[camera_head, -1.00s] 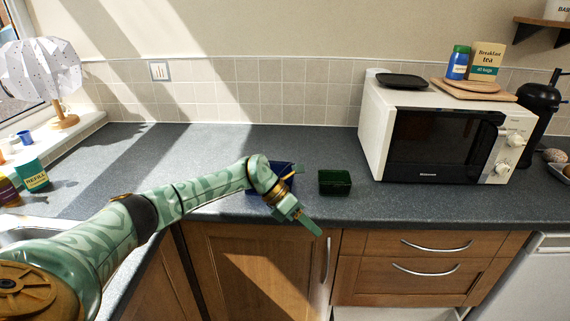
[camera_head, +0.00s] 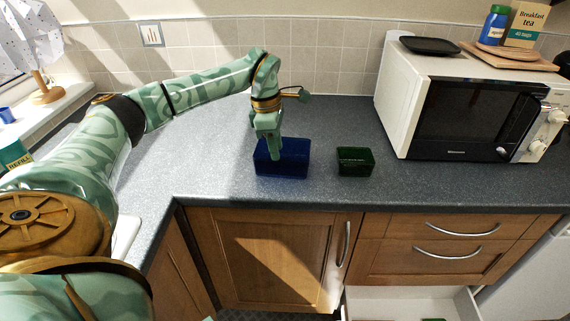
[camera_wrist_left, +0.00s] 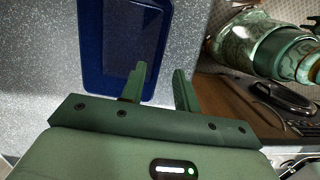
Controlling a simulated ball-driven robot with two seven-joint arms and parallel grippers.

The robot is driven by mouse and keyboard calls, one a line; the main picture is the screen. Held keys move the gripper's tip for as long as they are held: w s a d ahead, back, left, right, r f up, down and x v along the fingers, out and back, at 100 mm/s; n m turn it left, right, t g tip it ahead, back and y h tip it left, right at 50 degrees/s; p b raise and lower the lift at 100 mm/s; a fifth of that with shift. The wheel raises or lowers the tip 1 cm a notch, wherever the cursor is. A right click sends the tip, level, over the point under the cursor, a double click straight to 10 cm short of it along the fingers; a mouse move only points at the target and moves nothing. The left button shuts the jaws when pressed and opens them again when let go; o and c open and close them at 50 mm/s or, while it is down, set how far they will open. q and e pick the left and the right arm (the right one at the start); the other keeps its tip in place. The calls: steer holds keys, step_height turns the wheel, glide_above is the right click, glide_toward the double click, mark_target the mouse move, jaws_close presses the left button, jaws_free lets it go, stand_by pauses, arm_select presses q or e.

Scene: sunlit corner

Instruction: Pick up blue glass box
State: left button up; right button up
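The blue glass box (camera_head: 283,160) stands on the grey worktop, left of a green glass box (camera_head: 355,161). My left gripper (camera_head: 272,152) points down at the blue box's left part, in front of or over its far rim in the head view. In the left wrist view the blue box (camera_wrist_left: 122,40) lies past the fingers, its open inside showing. There the left gripper (camera_wrist_left: 160,85) has its two fingers apart, one overlapping the box's rim and the other outside it. Nothing shows held between them. My right gripper is not visible in the head view.
A white microwave (camera_head: 468,110) stands right of the boxes. An open white drawer (camera_head: 410,305) sticks out below the counter at the bottom right. The worktop (camera_head: 215,165) left of the blue box is clear. A lamp (camera_head: 42,85) stands at the far left.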

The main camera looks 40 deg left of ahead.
mark_target(281, 168)
arm_select(q)
steer(key=f, duration=0.3)
steer(key=shift+w+d+f+b, duration=0.15)
steer(key=shift+d+b, duration=0.1)
steer(key=shift+b, duration=0.15)
steer(key=f, duration=0.1)
steer(key=f+b, duration=0.1)
steer(key=f, duration=0.2)
steer(key=shift+w+d+f+b, duration=0.2)
steer(key=shift+w+b, duration=0.1)
steer(key=shift+w, duration=0.05)
steer(key=shift+s+r, duration=0.1)
steer(key=shift+r, duration=0.05)
jaws_close()
steer(key=shift+d, duration=0.1)
